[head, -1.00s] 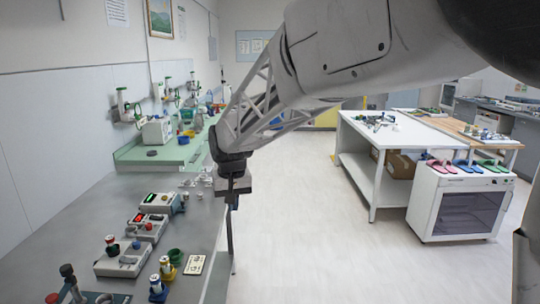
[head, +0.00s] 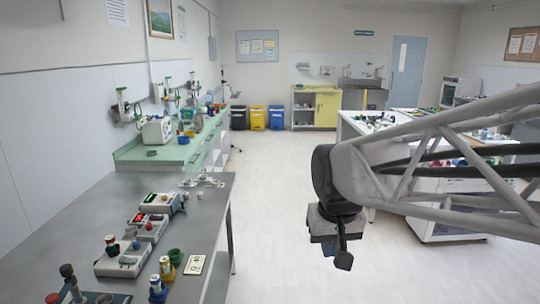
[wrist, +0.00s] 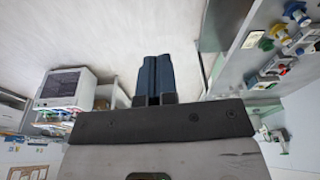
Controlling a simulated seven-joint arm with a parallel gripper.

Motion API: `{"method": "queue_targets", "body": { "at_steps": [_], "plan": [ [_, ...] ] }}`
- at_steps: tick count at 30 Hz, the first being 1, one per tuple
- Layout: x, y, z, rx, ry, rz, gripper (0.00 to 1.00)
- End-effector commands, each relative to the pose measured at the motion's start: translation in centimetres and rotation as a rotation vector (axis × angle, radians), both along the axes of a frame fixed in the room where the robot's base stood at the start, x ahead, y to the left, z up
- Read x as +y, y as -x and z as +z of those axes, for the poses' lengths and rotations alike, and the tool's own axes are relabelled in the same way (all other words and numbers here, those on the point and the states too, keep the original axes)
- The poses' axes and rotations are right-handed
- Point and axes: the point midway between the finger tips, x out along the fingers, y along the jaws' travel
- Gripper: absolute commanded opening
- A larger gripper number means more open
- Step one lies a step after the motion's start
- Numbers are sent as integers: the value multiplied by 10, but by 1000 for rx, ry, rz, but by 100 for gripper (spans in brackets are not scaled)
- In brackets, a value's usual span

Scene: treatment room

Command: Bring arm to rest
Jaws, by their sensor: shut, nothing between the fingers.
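My gripper (head: 342,258) hangs at the end of my arm over the open floor, right of the grey metal bench. In the wrist view its two dark blue fingers (wrist: 153,78) lie side by side and are shut, with nothing between them. The gripper is apart from the bench and touches nothing that I can see. My arm reaches in from the right edge of the head view and hides part of the white table and cabinet behind it.
The grey bench (head: 75,245) at left carries several small devices and bottles. A green-topped bench (head: 135,157) stands beyond it. A white table (head: 352,125) is at right, behind my arm. Bins (head: 257,118) and a yellow cabinet (head: 326,108) stand far back. The middle floor (head: 275,200) is clear.

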Motion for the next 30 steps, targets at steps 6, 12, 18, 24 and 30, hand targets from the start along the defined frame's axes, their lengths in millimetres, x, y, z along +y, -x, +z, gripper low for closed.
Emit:
{"method": "queue_targets", "body": {
  "at_steps": [6, 12, 18, 24, 30],
  "plan": [
    [-32, 53, -11, -20, 2, -46, 0],
    [-53, 98, -25, -37, 4, -82, 0],
    [-64, 127, -37, -47, 6, -106, 0],
    [-68, 137, -42, -49, 8, -114, 0],
    [-68, 137, -42, -49, 8, -114, 0]
  ]
}}
